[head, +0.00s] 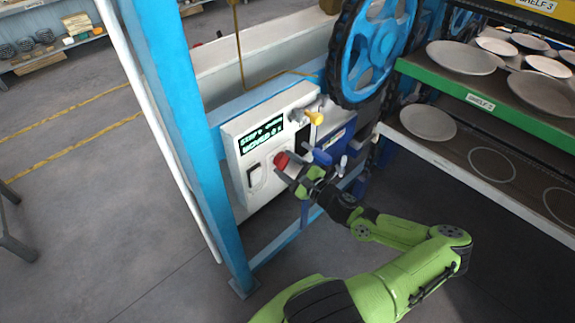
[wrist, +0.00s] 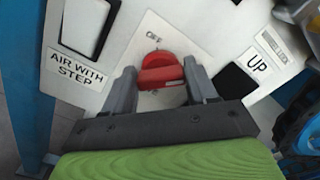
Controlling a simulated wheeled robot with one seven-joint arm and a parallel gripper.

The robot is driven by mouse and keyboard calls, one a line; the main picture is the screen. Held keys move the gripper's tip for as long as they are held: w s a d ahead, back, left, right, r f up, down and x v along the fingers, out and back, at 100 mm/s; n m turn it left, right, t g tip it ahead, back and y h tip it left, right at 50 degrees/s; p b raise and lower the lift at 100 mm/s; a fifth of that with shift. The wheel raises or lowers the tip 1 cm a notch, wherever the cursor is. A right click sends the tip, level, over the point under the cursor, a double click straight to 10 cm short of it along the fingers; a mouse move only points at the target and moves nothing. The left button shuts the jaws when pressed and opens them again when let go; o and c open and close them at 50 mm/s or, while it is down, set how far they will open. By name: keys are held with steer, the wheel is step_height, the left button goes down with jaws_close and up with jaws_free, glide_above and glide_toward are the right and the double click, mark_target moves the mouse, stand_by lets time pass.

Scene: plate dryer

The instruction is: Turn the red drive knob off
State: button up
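The red drive knob (head: 281,160) is on the front of the white control box (head: 238,128), low on its right part. In the wrist view the knob (wrist: 160,70) has a raised grip bar lying roughly level across the picture. A label partly reading "OFF" is above it. My gripper (head: 291,174) is right at the knob. In the wrist view my gripper's fingers (wrist: 160,75) are spread, one on each side of the knob. I cannot tell whether they touch it.
A display (head: 262,134) and a yellow-tipped lever (head: 314,118) are on the box. A rocker switch (head: 255,176) is left of the knob. The blue frame post (head: 190,120) stands left. Shelves with plates (head: 465,58) stand right.

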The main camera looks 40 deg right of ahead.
steer(key=c, duration=0.3)
steer(key=shift+c, duration=0.2)
steer(key=n, duration=0.1)
steer(key=n+b, duration=0.2)
steer(key=shift+f+n, duration=0.25)
steer(key=shift+n, duration=0.15)
steer(key=n+b, duration=0.3)
steer(key=n, duration=0.1)
steer(key=shift+a+f+n, duration=0.1)
steer(key=shift+f+n, duration=0.05)
steer(key=shift+n, duration=0.15)
steer(key=n+b, duration=0.9)
steer(key=b, duration=0.1)
steer(key=shift+f, duration=0.15)
steer(key=shift+n, duration=0.4)
